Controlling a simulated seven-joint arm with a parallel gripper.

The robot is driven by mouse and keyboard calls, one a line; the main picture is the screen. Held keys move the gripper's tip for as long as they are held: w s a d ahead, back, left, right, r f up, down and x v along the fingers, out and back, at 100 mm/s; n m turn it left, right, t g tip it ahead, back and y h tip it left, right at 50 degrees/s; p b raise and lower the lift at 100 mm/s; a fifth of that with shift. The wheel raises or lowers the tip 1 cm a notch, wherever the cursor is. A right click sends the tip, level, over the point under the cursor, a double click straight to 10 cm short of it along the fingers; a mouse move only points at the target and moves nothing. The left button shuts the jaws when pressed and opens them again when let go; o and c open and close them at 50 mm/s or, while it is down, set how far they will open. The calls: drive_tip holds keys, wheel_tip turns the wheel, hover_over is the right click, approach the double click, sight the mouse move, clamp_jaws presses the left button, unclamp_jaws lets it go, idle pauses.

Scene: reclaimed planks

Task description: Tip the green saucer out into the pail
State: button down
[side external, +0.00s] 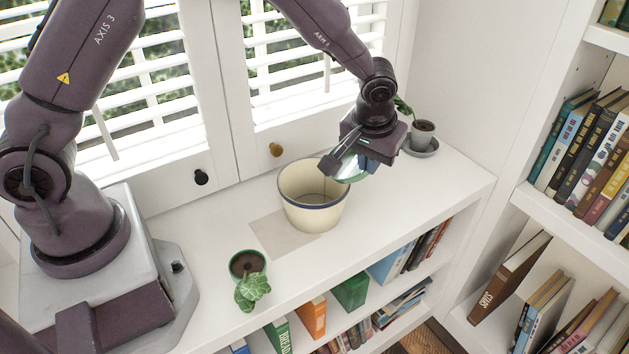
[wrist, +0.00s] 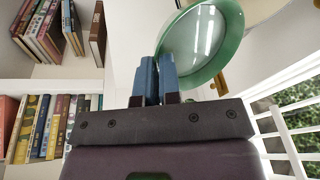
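The cream pail (side external: 313,213) with a blue rim stands upright on the white shelf top. The part of its inside that shows looks bare. My gripper (side external: 366,163) is beside and above the pail's right rim, its blue fingers closed together on the edge of the green saucer (side external: 347,171). In the wrist view the fingers (wrist: 157,80) meet at the saucer's left rim. There the saucer (wrist: 203,42) shows a green rim and a pale, glossy middle with no loose thing visible on it. In the side view my gripper hides much of the saucer, and its exact tilt is hard to tell.
A potted plant (side external: 247,272) stands at the shelf's front left. Another grey pot (side external: 422,134) on a dish is close behind my gripper at the right. A flat grey-beige patch (side external: 283,237) lies left of the pail. Shuttered windows line the back.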

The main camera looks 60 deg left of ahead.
sight(356, 172)
drive_tip(key=shift+s+a+f+t+h, duration=0.1)
drive_tip(key=shift+s+a+t+h, duration=0.25)
drive_tip(key=shift+s+t, duration=0.2)
idle(0.9)
drive_tip(key=shift+s+a+r+t+h+p, duration=0.2)
drive_tip(key=shift+s+a+r+t+p, duration=0.1)
drive_tip(key=shift+s+p, duration=0.2)
drive_tip(key=shift+s+a+r+t+h+p, duration=0.15)
drive_tip(key=shift+s+a+t+p, duration=0.1)
drive_tip(key=shift+s+a+p, duration=0.15)
idle(0.9)
drive_tip(key=shift+s+a+r+t+h+p, duration=0.35)
drive_tip(key=shift+s+r+t+h+p, duration=0.2)
drive_tip(key=shift+s+t, duration=0.25)
idle(1.4)
drive_tip(key=shift+s+a+r+n+t+h+p, duration=0.25)
drive_tip(key=shift+s+t+p, duration=0.1)
drive_tip(key=shift+t, duration=0.1)
drive_tip(key=shift+s+a+r+n+t+h+p, duration=0.15)
drive_tip(key=shift+s+t+h+p, duration=0.05)
drive_tip(key=shift+t+p, duration=0.2)
idle(1.7)
